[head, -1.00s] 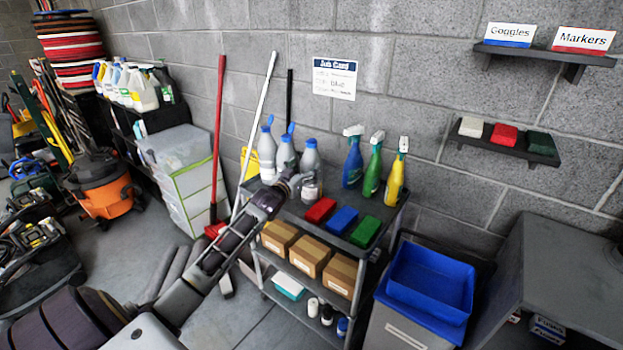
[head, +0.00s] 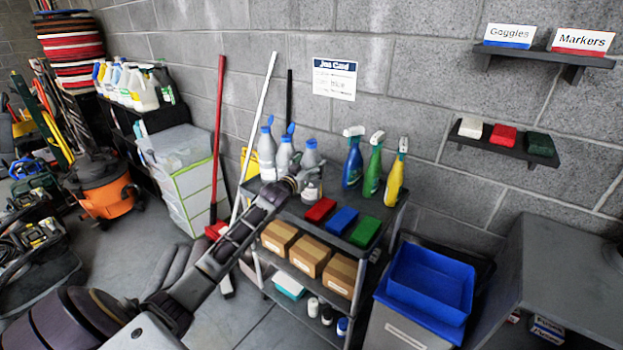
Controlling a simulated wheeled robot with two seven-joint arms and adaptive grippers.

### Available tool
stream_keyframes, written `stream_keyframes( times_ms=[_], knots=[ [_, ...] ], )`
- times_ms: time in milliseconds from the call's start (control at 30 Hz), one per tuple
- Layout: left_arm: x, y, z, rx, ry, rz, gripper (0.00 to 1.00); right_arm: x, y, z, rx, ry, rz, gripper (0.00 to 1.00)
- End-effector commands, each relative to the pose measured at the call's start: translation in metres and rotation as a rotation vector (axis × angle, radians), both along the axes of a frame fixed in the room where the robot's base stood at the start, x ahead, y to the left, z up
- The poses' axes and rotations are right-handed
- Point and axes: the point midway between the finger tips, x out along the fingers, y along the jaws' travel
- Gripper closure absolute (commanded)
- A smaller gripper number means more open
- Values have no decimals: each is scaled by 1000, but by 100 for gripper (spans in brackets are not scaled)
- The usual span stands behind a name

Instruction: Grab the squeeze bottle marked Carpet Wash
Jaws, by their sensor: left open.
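Three grey-white squeeze bottles stand upright in a row at the left end of the cart's top shelf: a left one (head: 266,150) with a blue cap, a middle one (head: 285,152) with a blue cap, and a right one (head: 310,160) with a grey top. Their labels are too small to read, so I cannot tell which is Carpet Wash. My left gripper (head: 302,181) is open at the lower part of the right bottle and partly hides it. I cannot tell whether its fingers touch the bottle. My right gripper is not in view.
Blue (head: 352,160), green (head: 372,168) and yellow (head: 395,180) spray bottles stand to the right on the cart. Red (head: 320,209), blue (head: 341,220) and green (head: 365,232) pads lie in front. Red (head: 218,140) and white-handled (head: 254,140) tools lean at the left.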

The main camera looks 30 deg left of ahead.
Motion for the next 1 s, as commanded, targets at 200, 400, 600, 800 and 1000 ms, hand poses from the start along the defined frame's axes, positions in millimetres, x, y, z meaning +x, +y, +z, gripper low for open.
stream_keyframes(
  times_ms=[200,400,600,800,1000],
  knots=[
    [12,1,0,0,0,0,22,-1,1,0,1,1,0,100],
    [15,1,0,0,1,0,22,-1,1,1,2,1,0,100],
    [14,1,0,0,0,0,22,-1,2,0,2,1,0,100],
    [14,1,0,0,0,0,24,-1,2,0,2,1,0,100],
    [14,1,0,0,0,0,50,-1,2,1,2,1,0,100]
  ],
)
